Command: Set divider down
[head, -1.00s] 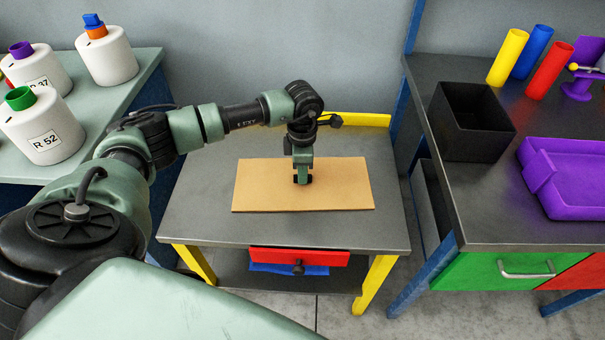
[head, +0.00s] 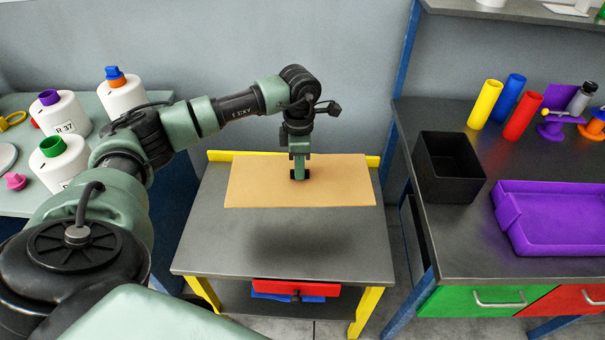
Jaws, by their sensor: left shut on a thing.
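The divider, a flat tan cardboard-like sheet (head: 250,190), is held level above the small grey table (head: 215,240). Its dark shadow falls on the tabletop below and in front of it, with a gap between. My left gripper (head: 299,175) points down and is shut on the sheet near its middle. The fingertips' exact grip on the sheet is too small to make out. My right gripper is out of view.
The grey tabletop is otherwise bare, with a yellow strip (head: 222,156) along its back. On the right bench stand a black open box (head: 450,185), a purple tray (head: 555,240) and coloured tubes (head: 485,104).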

